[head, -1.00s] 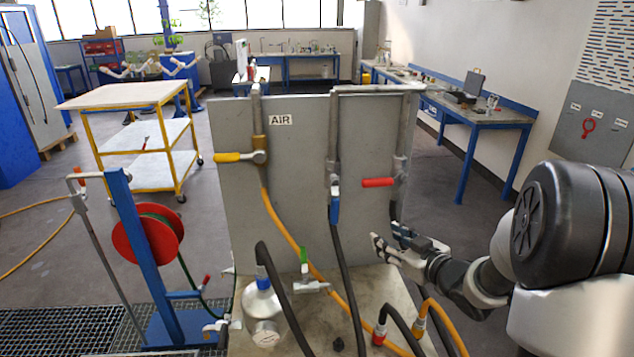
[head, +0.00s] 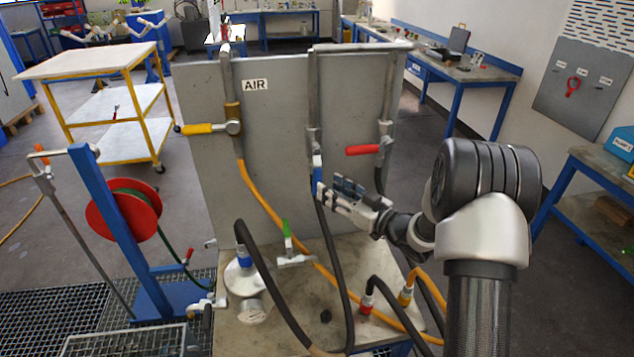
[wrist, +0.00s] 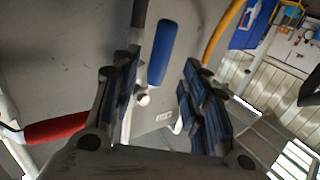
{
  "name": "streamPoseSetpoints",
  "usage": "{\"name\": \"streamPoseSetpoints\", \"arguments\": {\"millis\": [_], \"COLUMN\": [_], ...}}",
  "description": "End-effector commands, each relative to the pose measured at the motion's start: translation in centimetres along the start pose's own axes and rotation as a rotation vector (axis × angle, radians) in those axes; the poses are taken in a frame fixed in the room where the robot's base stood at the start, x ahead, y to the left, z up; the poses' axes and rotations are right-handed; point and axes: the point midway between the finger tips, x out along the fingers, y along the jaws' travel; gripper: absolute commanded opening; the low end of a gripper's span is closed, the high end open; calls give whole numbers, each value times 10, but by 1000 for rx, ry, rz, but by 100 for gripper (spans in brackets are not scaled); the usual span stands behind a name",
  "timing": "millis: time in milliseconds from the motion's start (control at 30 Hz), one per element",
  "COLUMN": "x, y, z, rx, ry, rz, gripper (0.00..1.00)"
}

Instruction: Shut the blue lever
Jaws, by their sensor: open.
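The blue lever (head: 317,168) hangs straight down along the middle pipe on the grey panel, parallel to the pipe. In the wrist view the blue lever (wrist: 162,53) shows between my two fingers, towards the far side of the gap. My gripper (head: 334,190) is open and empty, just right of the blue lever's lower end in the head view. Its padded fingers (wrist: 160,95) stand apart on both sides in the wrist view. I cannot tell whether a finger touches the lever. My fingertips cover part of the area around its lower end.
A red lever (head: 362,150) sticks out on the right pipe, and a yellow lever (head: 198,129) on the left pipe. A black hose (head: 335,265) hangs below the blue lever. A green lever (head: 287,235) and hose fittings stand on the bench (head: 300,325) below.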

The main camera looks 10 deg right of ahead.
Motion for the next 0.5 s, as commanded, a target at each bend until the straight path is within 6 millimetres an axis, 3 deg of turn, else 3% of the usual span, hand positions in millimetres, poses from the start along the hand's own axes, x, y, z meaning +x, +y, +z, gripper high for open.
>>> {"name": "streamPoseSetpoints", "arguments": {"millis": [200,500], "x": [42,63], "y": [-1,0], "z": [1,0], "rx": [0,2], "ry": [1,0], "rz": [-2,1], "gripper": [41,41]}}
